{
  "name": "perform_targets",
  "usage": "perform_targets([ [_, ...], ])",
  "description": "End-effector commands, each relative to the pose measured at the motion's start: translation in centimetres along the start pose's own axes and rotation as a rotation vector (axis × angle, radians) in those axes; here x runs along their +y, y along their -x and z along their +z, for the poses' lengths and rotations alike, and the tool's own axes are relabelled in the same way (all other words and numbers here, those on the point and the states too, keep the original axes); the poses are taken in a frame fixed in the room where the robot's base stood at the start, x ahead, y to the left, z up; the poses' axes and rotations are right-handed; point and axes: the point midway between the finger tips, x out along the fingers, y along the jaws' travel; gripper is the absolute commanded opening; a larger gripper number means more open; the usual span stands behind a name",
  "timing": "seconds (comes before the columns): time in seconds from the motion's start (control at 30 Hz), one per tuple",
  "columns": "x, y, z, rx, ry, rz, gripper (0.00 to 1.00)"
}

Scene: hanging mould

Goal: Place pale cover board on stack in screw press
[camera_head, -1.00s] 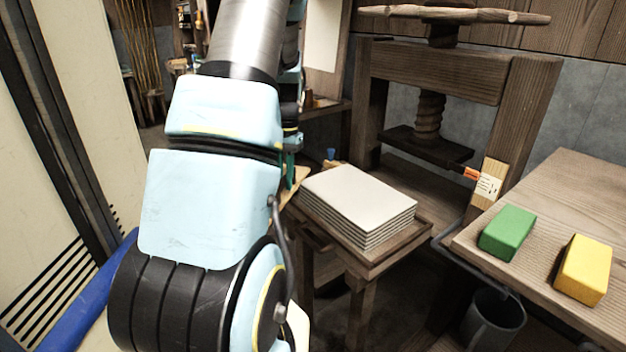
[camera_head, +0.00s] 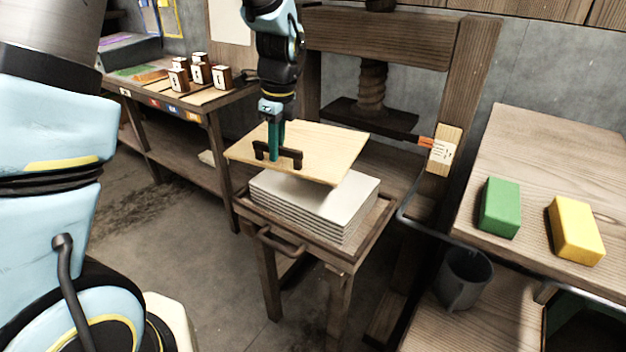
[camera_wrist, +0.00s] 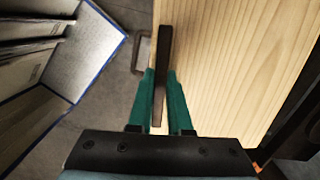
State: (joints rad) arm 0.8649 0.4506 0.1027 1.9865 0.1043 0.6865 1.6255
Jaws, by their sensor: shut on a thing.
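The pale cover board (camera_head: 320,150) is held level above the stack of white sheets (camera_head: 340,208) on the screw press's low stand. A dark bar handle (camera_head: 290,158) stands on the board near its left end. My gripper (camera_head: 275,152) is shut on that handle from above; its green fingers (camera_wrist: 162,105) clasp the handle in the wrist view, with the board's wood grain (camera_wrist: 235,60) beside it. A gap shows between board and stack at the front; the far side of the stack is hidden. The press's screw (camera_head: 372,88) and platen (camera_head: 375,118) stand behind the board, to the right.
A bench at right holds a green block (camera_head: 500,207) and a yellow block (camera_head: 575,230). A side table (camera_head: 165,98) at left carries several small blocks. A wooden press post (camera_head: 462,100) rises at right.

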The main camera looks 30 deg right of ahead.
Motion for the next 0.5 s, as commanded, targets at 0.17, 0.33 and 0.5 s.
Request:
perform_targets([
  [0.17, -0.3, 0.0, -2.4, -0.007, -0.151, -0.012, 0.0],
  [0.33, -0.3, -3.0, -2.8, -0.007, -0.16, -0.011, 0.0],
  [0.5, -0.3, -5.0, -3.0, -0.007, -0.158, -0.014, 0.0],
])
